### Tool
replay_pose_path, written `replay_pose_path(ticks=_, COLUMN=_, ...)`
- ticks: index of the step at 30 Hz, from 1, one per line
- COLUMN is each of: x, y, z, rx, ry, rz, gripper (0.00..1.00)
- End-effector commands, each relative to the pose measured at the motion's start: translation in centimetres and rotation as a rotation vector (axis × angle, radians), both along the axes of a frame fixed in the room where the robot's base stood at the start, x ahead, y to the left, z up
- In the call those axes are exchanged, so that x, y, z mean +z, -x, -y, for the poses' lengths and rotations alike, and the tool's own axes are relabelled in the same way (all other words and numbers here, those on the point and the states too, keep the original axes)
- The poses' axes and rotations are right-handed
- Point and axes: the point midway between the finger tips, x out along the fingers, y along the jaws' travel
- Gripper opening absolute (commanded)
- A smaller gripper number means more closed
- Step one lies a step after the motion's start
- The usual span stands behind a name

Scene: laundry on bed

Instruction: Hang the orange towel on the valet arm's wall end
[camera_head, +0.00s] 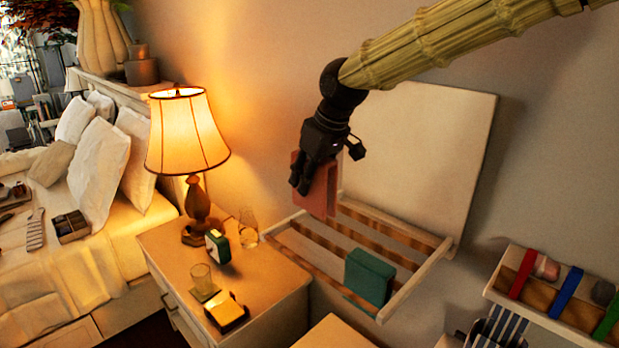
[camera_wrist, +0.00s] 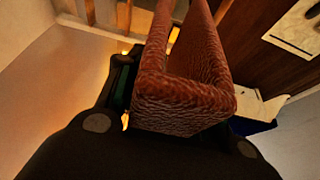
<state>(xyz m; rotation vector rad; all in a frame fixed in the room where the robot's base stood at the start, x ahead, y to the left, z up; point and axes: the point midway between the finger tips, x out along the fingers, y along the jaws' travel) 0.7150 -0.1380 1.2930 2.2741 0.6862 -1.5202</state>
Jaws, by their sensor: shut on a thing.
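The orange towel (camera_head: 318,186) is a folded, reddish-orange piece held upright in my gripper (camera_head: 303,184). In the wrist view, the towel (camera_wrist: 185,106) shows as a thick fold between the fingers of my gripper (camera_wrist: 184,118). The valet arm (camera_head: 420,272) is a pale frame with brown wooden slats, folded out from a pale wall panel (camera_head: 420,150). The towel is at the frame's far left corner, near the wall end. Its lower edge overlaps that corner in the picture; I cannot tell whether they touch. A green towel (camera_head: 369,276) hangs over the front right part of the frame.
A lit lamp (camera_head: 187,135), a glass carafe (camera_head: 248,228), a tumbler (camera_head: 201,277), a green-and-white clock (camera_head: 217,246) and a yellow-topped box (camera_head: 227,312) stand on the nightstand (camera_head: 285,283). A rack with coloured straps (camera_head: 565,293) is at right. The frame's middle slats are bare.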

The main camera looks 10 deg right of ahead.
Motion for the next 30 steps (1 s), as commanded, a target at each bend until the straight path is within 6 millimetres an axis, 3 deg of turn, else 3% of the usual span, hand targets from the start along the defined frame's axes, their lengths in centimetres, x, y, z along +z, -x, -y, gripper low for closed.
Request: replay_pose_path(ticks=30, x=9.2, y=0.0, z=0.0, rx=0.000, ry=0.000, rz=0.001, gripper=0.13)
